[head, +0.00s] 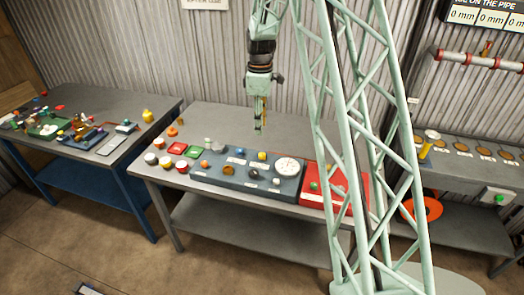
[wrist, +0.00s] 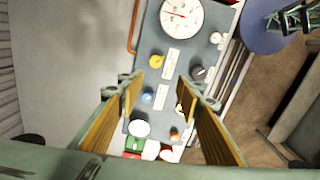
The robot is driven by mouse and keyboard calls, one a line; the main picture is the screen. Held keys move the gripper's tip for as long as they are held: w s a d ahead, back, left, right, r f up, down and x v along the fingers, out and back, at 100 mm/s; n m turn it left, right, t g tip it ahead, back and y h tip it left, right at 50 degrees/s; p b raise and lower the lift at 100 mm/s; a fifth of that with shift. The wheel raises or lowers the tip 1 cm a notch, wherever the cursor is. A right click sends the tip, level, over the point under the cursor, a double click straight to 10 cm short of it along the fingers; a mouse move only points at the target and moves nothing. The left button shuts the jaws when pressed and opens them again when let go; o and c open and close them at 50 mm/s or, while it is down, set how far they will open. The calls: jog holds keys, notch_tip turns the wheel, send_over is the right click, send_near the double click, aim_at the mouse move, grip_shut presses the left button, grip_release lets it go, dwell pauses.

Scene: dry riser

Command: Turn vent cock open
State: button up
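A blue-grey panel (head: 212,178) lies on the middle bench, with a round white gauge (head: 288,167) at its right end. It carries a yellow knob (head: 262,155), a blue knob (head: 240,151), a brass piece (head: 228,170), a dark knob (head: 253,173) and an orange knob (head: 204,164). The labels are too small to read, so I cannot tell which is the vent cock. My gripper (head: 258,129) hangs above the panel, fingers down, apart and empty.
A red box (head: 312,197) adjoins the panel's right end. Red and green blocks (head: 178,148) and several white-topped round pieces sit to its left. A cluttered bench (head: 98,100) stands at left; a grey counter (head: 450,158) with a pipe above is at right. The bench behind the panel is mostly clear.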

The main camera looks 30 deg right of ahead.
aim_at(262, 154)
jog(key=shift+w+d+f, duration=0.25)
jog(key=shift+d+f, duration=0.1)
jog(key=shift+f, duration=0.2)
jog(key=shift+w+d+f, duration=0.25)
jog(key=shift+d+f, duration=0.05)
jog(key=shift+f, duration=0.2)
jog(key=shift+f, duration=0.15)
jog(key=shift+f+p, duration=0.55)
jog(key=shift+f, duration=6.2)
jog(key=shift+c, duration=0.7)
jog(key=c, duration=0.7)
